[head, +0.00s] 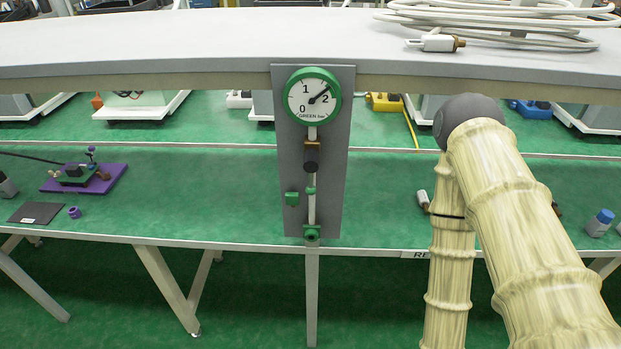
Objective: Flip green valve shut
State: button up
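A grey upright panel (335,165) at the centre of the head view carries the green line. At its top is a round green-rimmed gauge (313,96) marked "GREEN bar"; its needle points up and right, close to the 2. Below it, a pale vertical pipe (312,210) carries a brass fitting (312,143) with a dark handle-like cylinder (311,158) just under it, roughly in line with the pipe. I cannot tell its exact angle. Green fittings (312,233) sit lower, with a small green block (292,198) left of the pipe. My gripper is out of view.
My ribbed cream arm fills the right side, clear of the panel. A grey shelf (180,40) crosses above, with a coiled white cable (490,20). The green bench (200,210) holds a purple board (85,178) at left and a blue-capped bottle (600,222) at right.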

aim_at(310, 165)
jog(key=z, duration=2.4)
jog(key=k, duration=2.25)
jog(key=u, duration=2.25)
